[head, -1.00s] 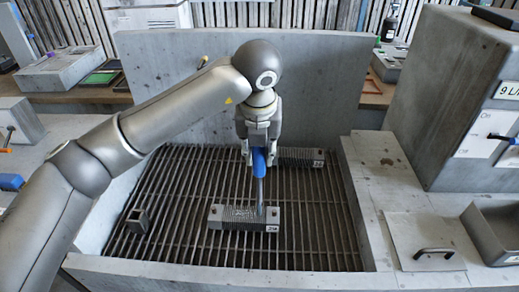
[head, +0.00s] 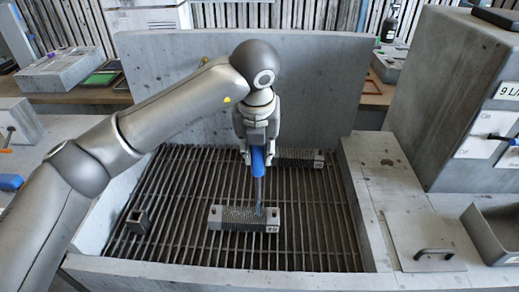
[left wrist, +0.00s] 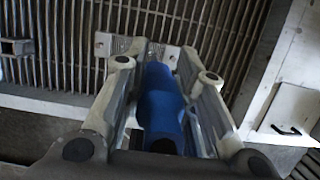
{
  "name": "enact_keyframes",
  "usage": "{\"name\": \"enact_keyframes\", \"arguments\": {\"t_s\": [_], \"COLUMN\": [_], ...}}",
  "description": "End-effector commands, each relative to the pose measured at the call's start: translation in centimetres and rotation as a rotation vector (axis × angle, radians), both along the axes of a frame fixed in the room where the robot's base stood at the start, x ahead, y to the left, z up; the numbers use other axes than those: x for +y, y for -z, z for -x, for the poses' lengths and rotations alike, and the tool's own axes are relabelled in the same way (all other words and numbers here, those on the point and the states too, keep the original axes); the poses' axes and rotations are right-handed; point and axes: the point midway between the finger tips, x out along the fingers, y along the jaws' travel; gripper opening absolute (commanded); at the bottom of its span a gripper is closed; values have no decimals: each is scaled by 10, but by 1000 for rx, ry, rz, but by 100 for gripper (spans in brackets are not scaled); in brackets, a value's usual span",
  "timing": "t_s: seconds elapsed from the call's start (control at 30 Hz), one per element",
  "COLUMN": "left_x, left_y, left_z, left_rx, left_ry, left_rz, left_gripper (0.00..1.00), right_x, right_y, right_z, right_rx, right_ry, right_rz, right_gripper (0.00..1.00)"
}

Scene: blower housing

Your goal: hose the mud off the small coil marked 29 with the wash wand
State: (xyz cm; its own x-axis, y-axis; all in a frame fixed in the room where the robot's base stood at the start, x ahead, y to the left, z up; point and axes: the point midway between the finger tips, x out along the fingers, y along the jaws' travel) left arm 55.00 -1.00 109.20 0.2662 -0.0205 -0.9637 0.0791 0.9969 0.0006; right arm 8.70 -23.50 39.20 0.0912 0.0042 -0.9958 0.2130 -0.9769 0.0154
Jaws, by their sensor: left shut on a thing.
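My left gripper (head: 257,150) is shut on the blue handle of the wash wand (head: 258,162) above the wash grate. The wand's grey tube points down, its lower end over or touching the right part of a grey finned coil (head: 232,217). This coil lies on the grate, with a white label on its right end too small to read surely. A second labelled coil (head: 301,158) lies farther back, partly hidden by the gripper. In the left wrist view, the wand's blue handle (left wrist: 160,100) lies between the fingers and partly hides the near coil (left wrist: 110,45). My right gripper is not in view.
A small hollow block (head: 138,221) lies on the left of the slatted grate (head: 180,190). Concrete walls surround the basin, tallest at the back (head: 320,90). A lidded panel with a handle (head: 434,252) and a grey tray (head: 490,235) stand to the right.

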Motion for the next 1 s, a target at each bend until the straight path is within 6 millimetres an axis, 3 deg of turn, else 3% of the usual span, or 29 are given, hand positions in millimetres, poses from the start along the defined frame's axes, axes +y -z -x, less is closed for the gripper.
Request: {"name": "enact_keyframes", "arguments": {"t_s": [0.6, 1.0], "left_x": [39, 44], "left_y": [-17, -19], "left_z": [-28, -32], "left_rx": [-2, -1], "left_ry": [-3, -1], "left_rz": [1, 1], "left_gripper": [0, 0], "right_x": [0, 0], "right_y": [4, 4], "right_z": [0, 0], "right_rx": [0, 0], "right_ry": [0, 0], "right_rz": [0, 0], "right_gripper": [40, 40]}}
